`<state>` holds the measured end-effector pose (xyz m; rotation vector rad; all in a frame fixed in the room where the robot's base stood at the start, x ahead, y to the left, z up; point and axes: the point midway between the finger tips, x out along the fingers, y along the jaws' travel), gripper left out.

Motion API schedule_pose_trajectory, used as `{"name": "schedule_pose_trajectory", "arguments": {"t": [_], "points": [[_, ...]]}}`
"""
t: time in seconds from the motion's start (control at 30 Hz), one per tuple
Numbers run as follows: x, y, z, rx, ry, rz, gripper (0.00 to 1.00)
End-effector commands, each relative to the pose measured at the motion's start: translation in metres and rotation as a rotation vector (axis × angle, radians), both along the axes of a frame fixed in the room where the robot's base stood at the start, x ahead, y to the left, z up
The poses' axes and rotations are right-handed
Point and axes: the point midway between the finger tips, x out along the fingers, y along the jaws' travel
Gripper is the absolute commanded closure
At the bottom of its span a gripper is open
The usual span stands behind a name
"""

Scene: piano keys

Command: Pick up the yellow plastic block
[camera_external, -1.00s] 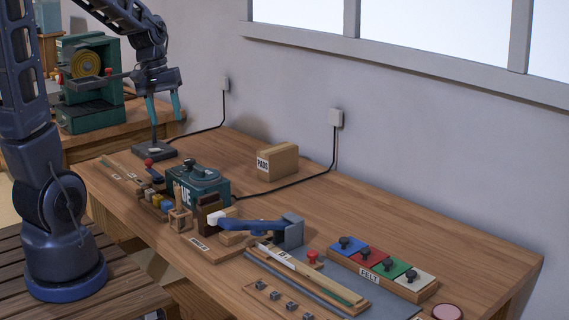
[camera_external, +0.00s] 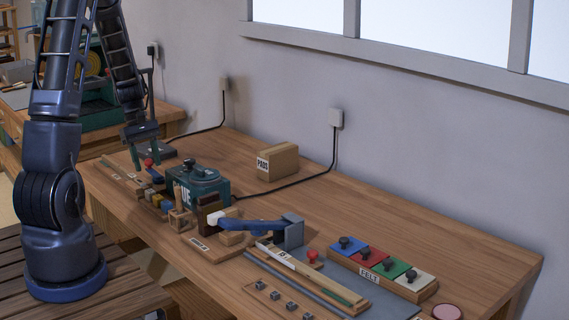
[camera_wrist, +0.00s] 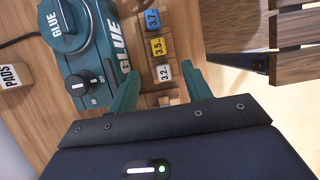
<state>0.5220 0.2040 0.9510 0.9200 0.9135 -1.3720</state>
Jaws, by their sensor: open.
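The yellow plastic block (camera_wrist: 158,47) sits in a row of small blocks, its face marked 3.5. In the wrist view it lies between the blue block (camera_wrist: 152,19), marked 3.7, and a pale block (camera_wrist: 163,71), marked 3.2. In the external view the yellow block (camera_external: 157,200) is a small spot in the row at the table's left end. My gripper (camera_wrist: 162,82) is open and empty, its teal fingers spread either side of the row's near end, short of the yellow block. The external view shows my gripper (camera_external: 146,167) above and behind the row.
The green glue pot (camera_wrist: 85,50) stands close beside the row. A red knob (camera_external: 148,162) shows near my fingers. A cardboard PADS box (camera_external: 277,161) stands farther back. The table's front edge runs near the row. The back right tabletop (camera_external: 390,215) is clear.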

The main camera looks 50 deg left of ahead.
Motion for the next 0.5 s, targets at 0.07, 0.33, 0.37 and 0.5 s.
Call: {"name": "schedule_pose_trajectory", "arguments": {"t": [0.07,0.33,0.37,0.5], "points": [[0.000,-0.001,-0.006,-0.003,0.003,0.005,0.51],[0.000,-0.016,-0.040,-0.005,0.004,0.005,0.51],[0.000,-0.017,-0.043,-0.004,0.004,0.005,0.51],[0.000,-0.020,-0.051,-0.003,0.003,0.004,0.51]]}}
